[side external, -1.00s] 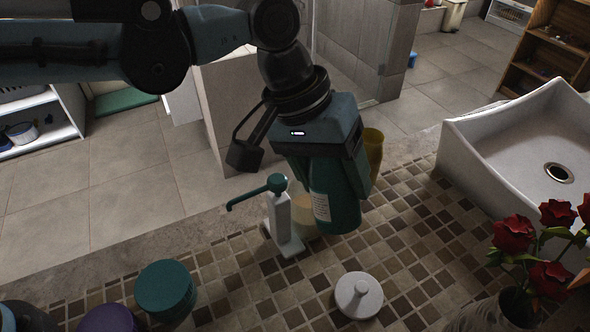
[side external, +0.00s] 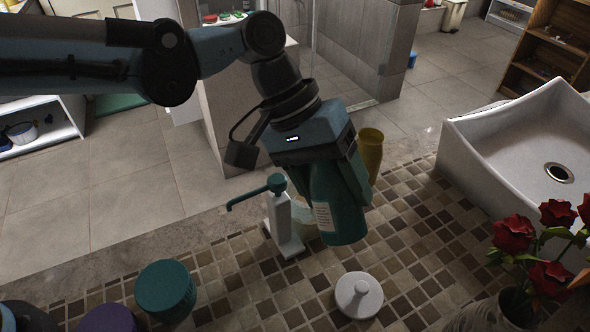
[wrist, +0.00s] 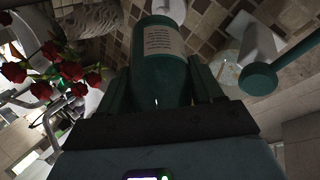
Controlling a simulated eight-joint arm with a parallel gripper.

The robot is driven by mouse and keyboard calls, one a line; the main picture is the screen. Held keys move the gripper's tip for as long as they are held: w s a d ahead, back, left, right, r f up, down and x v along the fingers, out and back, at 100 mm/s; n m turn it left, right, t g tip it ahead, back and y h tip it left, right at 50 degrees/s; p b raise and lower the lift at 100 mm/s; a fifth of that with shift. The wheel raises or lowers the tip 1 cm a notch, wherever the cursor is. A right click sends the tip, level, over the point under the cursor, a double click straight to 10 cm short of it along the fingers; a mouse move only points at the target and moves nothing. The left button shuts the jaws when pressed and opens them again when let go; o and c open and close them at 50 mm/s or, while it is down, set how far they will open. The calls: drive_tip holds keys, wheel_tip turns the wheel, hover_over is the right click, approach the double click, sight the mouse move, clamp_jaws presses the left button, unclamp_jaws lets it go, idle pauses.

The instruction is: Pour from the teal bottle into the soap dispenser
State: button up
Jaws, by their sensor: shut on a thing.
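The teal bottle (side external: 338,212) with a white label hangs just above the mosaic counter, leaning slightly. My gripper (side external: 332,178) is shut on it from above and hides its upper part. In the wrist view, the bottle (wrist: 160,48) sits between both fingers of the gripper (wrist: 161,85). What looks like the soap dispenser (side external: 283,225) is a white upright on a flat foot with a teal hooked spout, left of the bottle. A pale, translucent round vessel (side external: 305,213) stands behind, partly hidden by the bottle. I cannot tell whether it belongs to the dispenser.
A yellow cup (side external: 371,150) stands behind the bottle. A white round piece with a knob (side external: 358,297) lies in front. A teal jar (side external: 165,288) and a purple one (side external: 108,318) are at front left. Red roses (side external: 540,240) and a white sink (side external: 500,150) are right.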

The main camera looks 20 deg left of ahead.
sight(337, 168)
drive_tip(key=shift+f+g+h, duration=0.1)
drive_tip(key=shift+g+h, duration=0.5)
drive_tip(key=shift+h, duration=0.1)
drive_tip(key=shift+n+g+h, duration=0.4)
drive_tip(key=shift+g+h, duration=0.3)
drive_tip(key=shift+g, duration=0.1)
drive_tip(key=shift+r+n+g+h, duration=0.15)
drive_tip(key=shift+r+g+h, duration=0.05)
drive_tip(key=shift+g+h, duration=0.35)
drive_tip(key=shift+r+n+g+h, duration=0.2)
drive_tip(key=shift+g+h, duration=0.25)
drive_tip(key=shift+h, duration=0.2)
drive_tip(key=shift+s+r+t+y, duration=0.15)
drive_tip(key=shift+r+t+y, duration=0.25)
drive_tip(key=shift+t+y, duration=0.4)
drive_tip(key=t+y, duration=0.1)
drive_tip(key=m+t+y, duration=0.1)
drive_tip(key=shift+r+y, duration=0.3)
drive_tip(key=shift+r, duration=0.1)
drive_tip(key=shift+d+r+m+t+y, duration=0.1)
drive_tip(key=shift+r+m+t+y, duration=0.15)
drive_tip(key=shift+t+y, duration=0.4)
drive_tip(key=t+y, duration=0.1)
drive_tip(key=r+t+y, duration=0.1)
drive_tip(key=t+y, duration=0.1)
drive_tip(key=shift+r+m+t, duration=0.25)
drive_tip(key=shift+m, duration=0.15)
drive_tip(key=shift+r+t+y, duration=0.45)
drive_tip(key=shift+t+y, duration=0.4)
drive_tip(key=shift+t, duration=0.25)
